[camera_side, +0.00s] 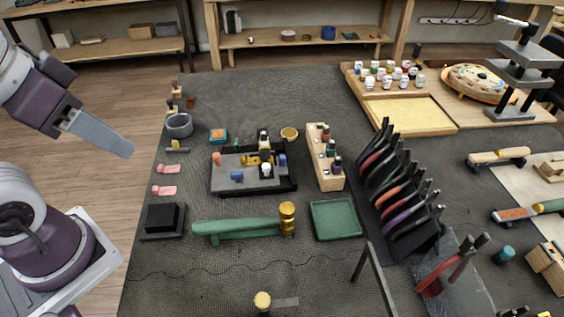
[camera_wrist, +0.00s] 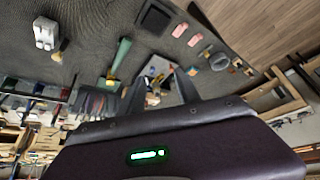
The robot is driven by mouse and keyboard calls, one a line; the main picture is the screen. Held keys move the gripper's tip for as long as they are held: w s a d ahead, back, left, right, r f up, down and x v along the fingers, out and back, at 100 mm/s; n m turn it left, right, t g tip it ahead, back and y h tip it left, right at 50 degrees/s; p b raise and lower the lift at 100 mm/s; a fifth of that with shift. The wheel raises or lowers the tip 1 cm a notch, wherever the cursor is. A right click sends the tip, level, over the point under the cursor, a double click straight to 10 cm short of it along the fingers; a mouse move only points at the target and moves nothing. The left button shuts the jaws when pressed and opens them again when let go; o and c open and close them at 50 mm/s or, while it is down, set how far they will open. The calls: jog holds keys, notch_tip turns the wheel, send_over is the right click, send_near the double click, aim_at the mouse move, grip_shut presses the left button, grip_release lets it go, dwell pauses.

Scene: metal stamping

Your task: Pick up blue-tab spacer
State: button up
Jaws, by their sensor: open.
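A small blue piece (camera_side: 236,176) lies at the front of a dark block-like tray (camera_side: 222,187) in the side view, and another blue piece (camera_side: 282,160) stands at its right end. I cannot tell which of them is the blue-tab spacer. My gripper (camera_side: 126,148) is high at the upper left in the side view, well apart from the tray. In the wrist view my gripper (camera_wrist: 160,88) has its two fingers spread with nothing held between them. The tray's small parts show between and beyond the fingers there, too small to tell apart.
A wooden bottle rack (camera_side: 325,170) and a rack of pliers (camera_side: 395,185) stand to the right. A green dish (camera_side: 336,219), grey cup (camera_side: 179,125) and pink pieces (camera_side: 168,169) are nearby.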

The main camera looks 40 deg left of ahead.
jog(key=m+g, duration=0.5)
jog(key=m, duration=0.4)
send_over(280, 156)
notch_tip(280, 156, down, 10)
jog(key=shift+w+f, duration=0.15)
jog(key=shift+f, duration=0.1)
jog(key=shift+g, duration=0.3)
jog(key=f, duration=0.7)
jog(key=shift+s+f, duration=0.2)
jog(key=shift+f, duration=0.2)
grip_shut()
